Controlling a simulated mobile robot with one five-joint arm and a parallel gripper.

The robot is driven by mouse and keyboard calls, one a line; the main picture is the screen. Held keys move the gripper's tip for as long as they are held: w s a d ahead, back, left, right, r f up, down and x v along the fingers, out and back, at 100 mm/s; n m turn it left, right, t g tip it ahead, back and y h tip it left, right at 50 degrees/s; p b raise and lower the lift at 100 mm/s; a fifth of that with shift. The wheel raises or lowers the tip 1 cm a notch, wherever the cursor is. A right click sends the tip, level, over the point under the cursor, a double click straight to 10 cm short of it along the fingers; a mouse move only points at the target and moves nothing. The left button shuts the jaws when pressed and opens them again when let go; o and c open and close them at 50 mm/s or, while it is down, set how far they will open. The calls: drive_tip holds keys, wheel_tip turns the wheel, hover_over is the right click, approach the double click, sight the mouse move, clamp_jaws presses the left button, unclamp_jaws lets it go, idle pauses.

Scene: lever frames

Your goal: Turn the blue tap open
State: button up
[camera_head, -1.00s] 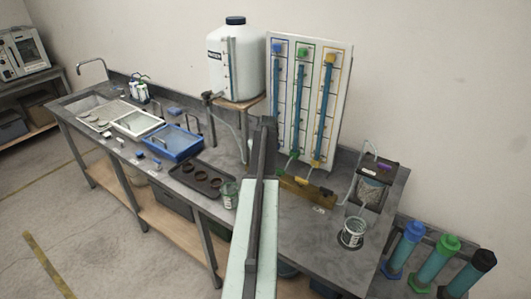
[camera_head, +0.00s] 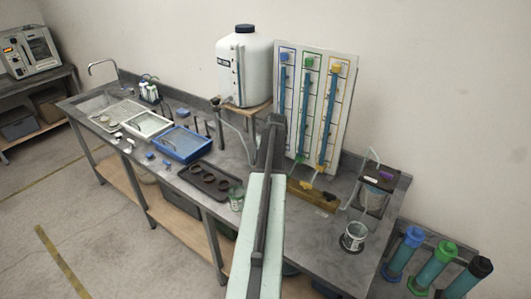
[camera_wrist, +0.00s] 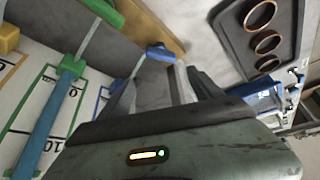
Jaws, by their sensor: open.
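The blue tap (camera_wrist: 160,52) shows in the wrist view as a small blue handle at the edge of a wooden block (camera_wrist: 152,14). My gripper (camera_wrist: 160,80) is open, with its two fingers pointing toward the block. The tap lies just beyond the fingertips, nearer the right finger; I cannot tell whether they touch. In the head view the wooden block (camera_head: 315,193) is partly behind my arm, which hides the blue tap and my gripper.
A green tap (camera_wrist: 103,12) sits further along the block. The tube panel (camera_head: 342,95) stands behind it. A jar (camera_head: 353,238) stands right.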

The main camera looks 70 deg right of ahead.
drive_tip(key=shift+p+v, duration=1.2)
drive_tip(key=shift+v, duration=0.35)
drive_tip(key=shift+w, duration=0.1)
drive_tip(key=p+v, duration=0.7)
drive_tip(key=v, duration=0.1)
drive_tip(key=shift+f, duration=0.1)
